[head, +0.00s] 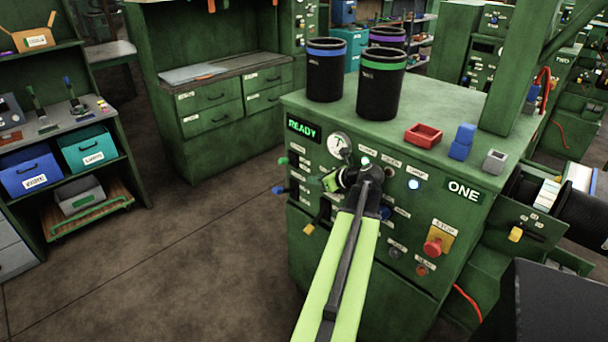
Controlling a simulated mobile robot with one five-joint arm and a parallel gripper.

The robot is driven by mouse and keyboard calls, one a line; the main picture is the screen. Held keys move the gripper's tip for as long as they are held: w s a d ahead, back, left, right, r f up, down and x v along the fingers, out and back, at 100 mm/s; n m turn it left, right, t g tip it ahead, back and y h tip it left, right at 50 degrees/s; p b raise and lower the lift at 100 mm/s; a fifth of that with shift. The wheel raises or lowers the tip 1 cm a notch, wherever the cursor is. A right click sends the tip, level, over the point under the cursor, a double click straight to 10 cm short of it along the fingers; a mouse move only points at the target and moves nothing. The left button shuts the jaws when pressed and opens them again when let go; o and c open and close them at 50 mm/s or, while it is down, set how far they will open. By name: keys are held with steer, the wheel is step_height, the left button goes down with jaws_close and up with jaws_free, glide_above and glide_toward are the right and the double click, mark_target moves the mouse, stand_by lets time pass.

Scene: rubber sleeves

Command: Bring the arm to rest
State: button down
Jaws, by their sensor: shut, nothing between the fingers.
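My arm (343,262) is lime green and black and reaches up from the bottom of the head view. It extends toward the front panel of the green machine (433,222) marked ONE. My gripper (331,182) is at the arm's far end, pointing left in front of the panel, below the round gauge (340,146). It is shut and holds nothing. The arm's end hides part of the panel, and I cannot tell whether the gripper touches a control. The panel's display (303,129) reads READY.
A red stop button (434,246) sits on the panel. Floor (190,250) at left is clear.

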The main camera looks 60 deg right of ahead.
steer(key=shift+s+a, duration=0.1)
steer(key=shift+s, duration=0.25)
